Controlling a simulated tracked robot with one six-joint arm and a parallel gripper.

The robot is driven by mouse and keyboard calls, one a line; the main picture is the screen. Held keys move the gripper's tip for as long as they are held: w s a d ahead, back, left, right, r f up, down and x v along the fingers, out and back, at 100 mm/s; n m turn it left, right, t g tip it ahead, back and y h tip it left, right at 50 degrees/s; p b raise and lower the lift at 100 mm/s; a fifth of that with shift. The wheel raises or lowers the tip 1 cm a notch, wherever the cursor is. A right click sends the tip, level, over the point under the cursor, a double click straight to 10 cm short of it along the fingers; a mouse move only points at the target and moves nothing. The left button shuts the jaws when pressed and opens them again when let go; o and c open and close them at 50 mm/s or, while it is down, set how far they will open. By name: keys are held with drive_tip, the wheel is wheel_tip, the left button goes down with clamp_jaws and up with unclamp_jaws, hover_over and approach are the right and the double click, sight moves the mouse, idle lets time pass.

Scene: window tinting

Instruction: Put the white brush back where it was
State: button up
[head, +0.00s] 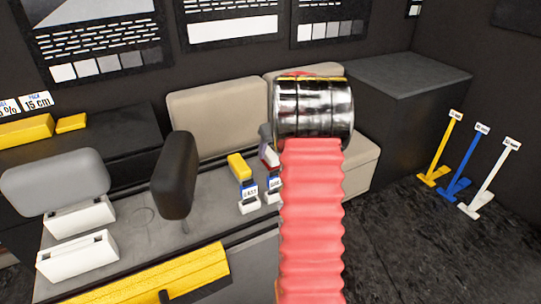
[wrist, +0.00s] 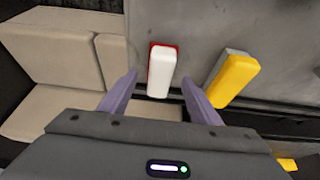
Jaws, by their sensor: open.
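A white block with a red edge (wrist: 160,72), probably the white brush, shows between my fingertips in the wrist view. In the head view a small part of a white and red piece (head: 269,155) shows beside my red arm, which hides the rest. My gripper (wrist: 160,80) is open, with one purple finger on each side of the white block. I cannot tell whether the fingers touch it or how far above the grey surface they are. A yellow block (head: 239,166) stands just left of it in the head view, and to its right in the wrist view (wrist: 234,80).
Small label stands (head: 249,194) sit in front of the blocks. Beige seats (head: 215,115) are behind. A black headrest (head: 174,174) stands to the left, with white slotted boxes (head: 77,256) farther left. Yellow, blue and white tools (head: 490,178) stand on the floor at right.

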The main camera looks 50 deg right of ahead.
drive_tip(key=d+v, duration=0.1)
drive_tip(key=v, duration=0.6)
drive_tip(key=shift+a+r, duration=0.25)
drive_tip(key=shift+a, duration=0.3)
drive_tip(key=shift+s, duration=0.1)
